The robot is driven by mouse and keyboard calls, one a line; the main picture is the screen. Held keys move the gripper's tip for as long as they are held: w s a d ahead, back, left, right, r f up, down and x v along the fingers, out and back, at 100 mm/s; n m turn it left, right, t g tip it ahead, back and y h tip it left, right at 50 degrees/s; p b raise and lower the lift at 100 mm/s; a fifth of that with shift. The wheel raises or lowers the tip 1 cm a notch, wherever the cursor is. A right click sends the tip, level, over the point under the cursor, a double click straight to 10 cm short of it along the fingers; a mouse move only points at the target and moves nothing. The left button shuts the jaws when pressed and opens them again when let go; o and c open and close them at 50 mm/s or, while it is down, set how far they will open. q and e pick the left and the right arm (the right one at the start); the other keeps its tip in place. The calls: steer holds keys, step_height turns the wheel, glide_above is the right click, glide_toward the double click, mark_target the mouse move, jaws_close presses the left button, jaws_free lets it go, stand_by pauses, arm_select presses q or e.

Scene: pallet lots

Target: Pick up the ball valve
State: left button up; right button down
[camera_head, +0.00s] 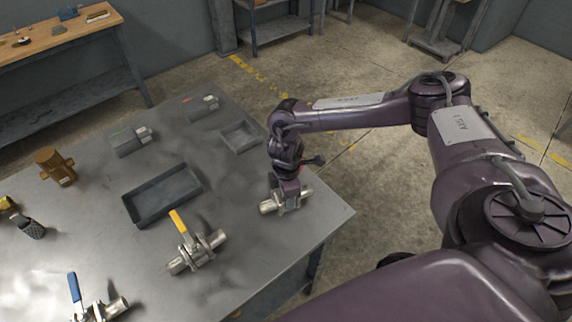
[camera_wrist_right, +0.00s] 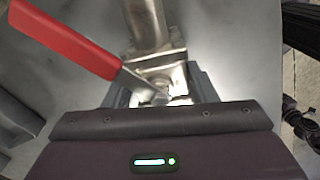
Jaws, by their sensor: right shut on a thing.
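A metal ball valve (camera_head: 270,205) with a red handle is at the table's right side, near the edge. In the right wrist view the valve (camera_wrist_right: 147,28) shows its pipe end pointing up the picture and its red handle (camera_wrist_right: 62,40) reaching to the upper left. My right gripper (camera_head: 288,190) comes down over the valve and is shut on its body, with the fingers on either side of it. I cannot tell whether the valve touches the table. My left gripper is not in view.
The grey table (camera_head: 245,275) also bears a yellow-handled valve (camera_head: 197,250), a blue-handled valve (camera_head: 97,310), an empty dark tray (camera_head: 165,208), a smaller tray (camera_head: 240,137), a brass fitting (camera_head: 55,167) and grey boxes (camera_head: 128,142). A wooden workbench (camera_head: 60,40) stands behind.

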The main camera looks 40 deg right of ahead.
steer(key=shift+w+r, duration=0.1)
steer(key=shift+r, duration=0.1)
step_height(320, 180, up, 8)
steer(key=shift+r+b, duration=0.2)
steer(key=shift+b, duration=0.75)
step_height(320, 180, up, 11)
steer(key=p, duration=0.3)
steer(key=shift+r+p, duration=0.15)
steer(key=shift+p, duration=0.25)
